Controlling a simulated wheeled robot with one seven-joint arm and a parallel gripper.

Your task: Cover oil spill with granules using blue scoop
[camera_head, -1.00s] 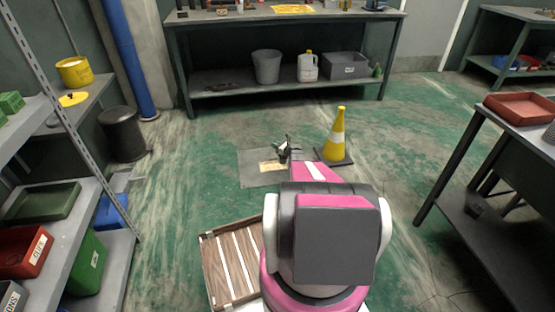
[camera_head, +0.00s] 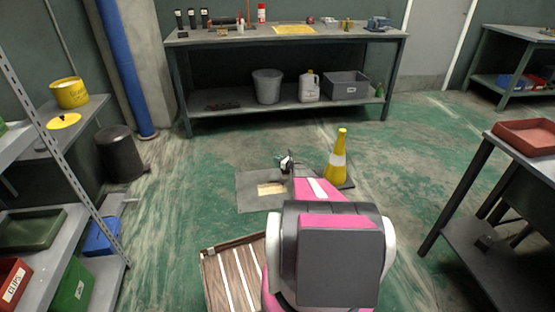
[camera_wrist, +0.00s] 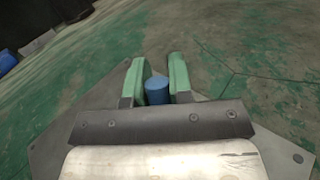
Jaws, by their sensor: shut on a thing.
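My gripper (camera_wrist: 157,82) has two green fingers closed around a blue cylindrical piece (camera_wrist: 157,91), likely the scoop's handle. The scoop's bowl and any load in it are not visible. In the head view my gripper (camera_head: 287,163) is small and partly hidden by my arm, above the far edge of a grey sheet on the floor (camera_head: 251,197). A tan patch (camera_head: 271,188), possibly granules, lies on that sheet. I cannot make out a distinct oil spill. An open yellow bucket (camera_head: 70,94) stands on the left shelf with a yellow lid (camera_head: 64,121) beside it.
A yellow cone (camera_head: 337,160) stands just right of the sheet. A wooden slatted pallet (camera_head: 235,275) lies in front. A workbench (camera_head: 290,36) stands behind, a shelf rack (camera_head: 85,235) at left, a table with a red tray (camera_head: 525,136) at right. Floor left of the sheet is clear.

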